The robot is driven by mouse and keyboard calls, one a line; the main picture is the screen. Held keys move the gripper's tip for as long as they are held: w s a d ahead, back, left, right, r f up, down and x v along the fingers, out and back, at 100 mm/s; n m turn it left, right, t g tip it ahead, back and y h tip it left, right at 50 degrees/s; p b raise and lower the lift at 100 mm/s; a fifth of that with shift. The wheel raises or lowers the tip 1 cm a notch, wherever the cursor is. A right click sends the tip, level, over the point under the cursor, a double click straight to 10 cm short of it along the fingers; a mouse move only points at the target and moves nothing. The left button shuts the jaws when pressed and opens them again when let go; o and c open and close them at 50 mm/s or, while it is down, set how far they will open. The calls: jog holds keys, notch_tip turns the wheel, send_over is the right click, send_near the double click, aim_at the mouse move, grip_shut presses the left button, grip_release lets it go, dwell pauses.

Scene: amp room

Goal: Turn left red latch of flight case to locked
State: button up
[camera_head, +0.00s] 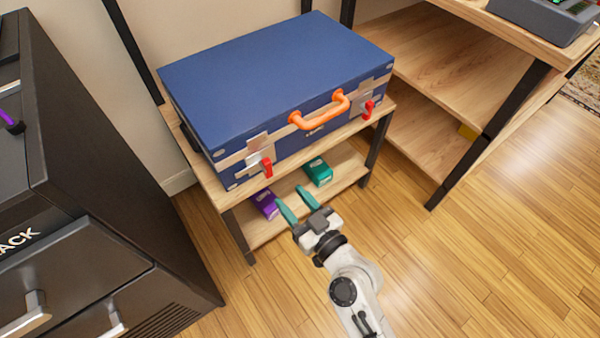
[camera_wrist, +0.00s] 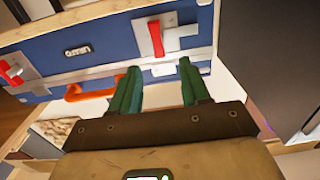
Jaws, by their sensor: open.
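The blue flight case (camera_head: 265,80) lies closed on the upper shelf of a wooden rack. Its left red latch (camera_head: 267,167) hangs on a metal plate on the front face; it also shows in the wrist view (camera_wrist: 156,38), just beyond my fingertips. The right red latch (camera_head: 369,109) is on the same face, past the orange handle (camera_head: 320,109). My gripper (camera_head: 297,204) has two green fingers spread apart and empty. In the head view it is below and right of the left latch, apart from it. In the wrist view (camera_wrist: 158,70) the fingers point toward that latch.
A purple box (camera_head: 265,204) and a teal box (camera_head: 318,171) sit on the lower shelf (camera_head: 340,165). A dark cabinet with drawers (camera_head: 90,260) stands close at left. A wooden desk (camera_head: 440,80) stands at right. The floor (camera_head: 490,260) at front right is clear.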

aim_at(269, 169)
jog(key=p+x, duration=0.1)
jog(key=x, duration=0.9)
jog(key=shift+w+a, duration=0.1)
jog(key=shift+w, duration=0.3)
grip_shut()
